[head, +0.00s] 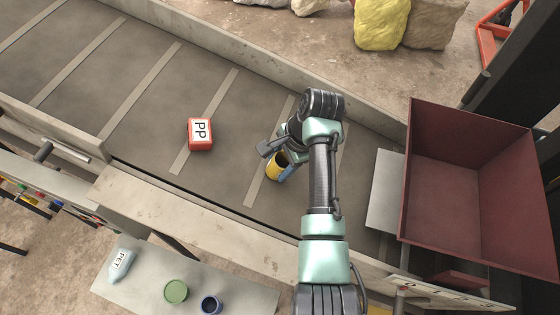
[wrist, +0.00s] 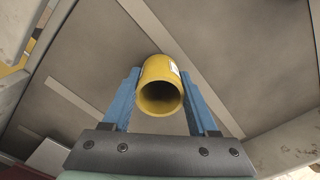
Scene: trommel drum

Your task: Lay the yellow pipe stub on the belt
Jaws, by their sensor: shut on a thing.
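The yellow pipe stub (head: 274,169) is held between the blue fingers of my gripper (head: 279,171), over the grey belt (head: 140,106) in the head view. In the wrist view the pipe stub (wrist: 161,88) shows its open end toward the camera, with a pale label on its side. My gripper (wrist: 160,95) is shut on it there. The belt (wrist: 115,60) with its pale cross strips lies behind the pipe. I cannot tell whether the pipe touches the belt. My arm hides part of the belt to the right.
A red PP block (head: 200,134) sits on the belt left of my gripper. A dark red bin (head: 480,180) stands at the right. A side shelf (head: 235,292) at the front holds a PET bottle (head: 121,264), a green round item (head: 176,291) and a blue one (head: 211,304). The belt's left part is clear.

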